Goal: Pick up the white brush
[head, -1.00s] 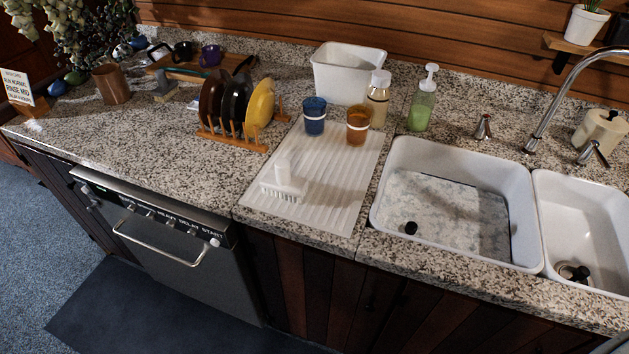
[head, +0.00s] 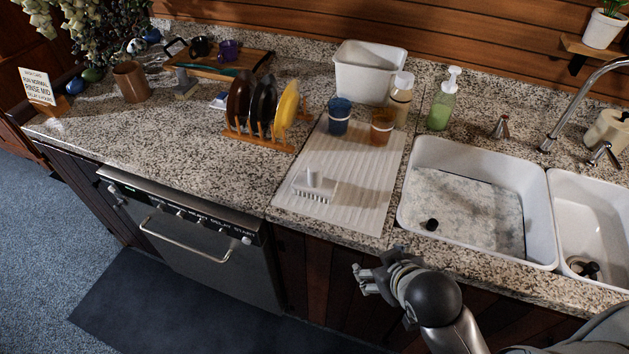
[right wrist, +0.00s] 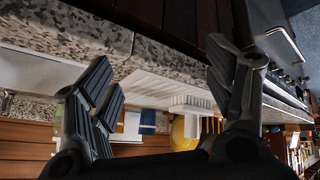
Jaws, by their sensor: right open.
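The white brush (head: 314,184) lies on the white ribbed drying mat (head: 365,205), near the mat's front left part, bristles down. It also shows in the right wrist view (right wrist: 190,101), beyond the fingers. My right gripper (head: 362,280) is low in front of the counter edge, below and to the right of the brush. It is apart from the brush. In the right wrist view its two fingers (right wrist: 160,85) are spread apart with nothing between them. My left gripper is not in view.
A blue cup (head: 339,117) and an amber cup (head: 382,127) stand at the mat's back. A wooden rack with plates (head: 262,108) stands left of the mat. The double sink (head: 408,205) is to the right. The counter front edge lies between my right gripper and the brush.

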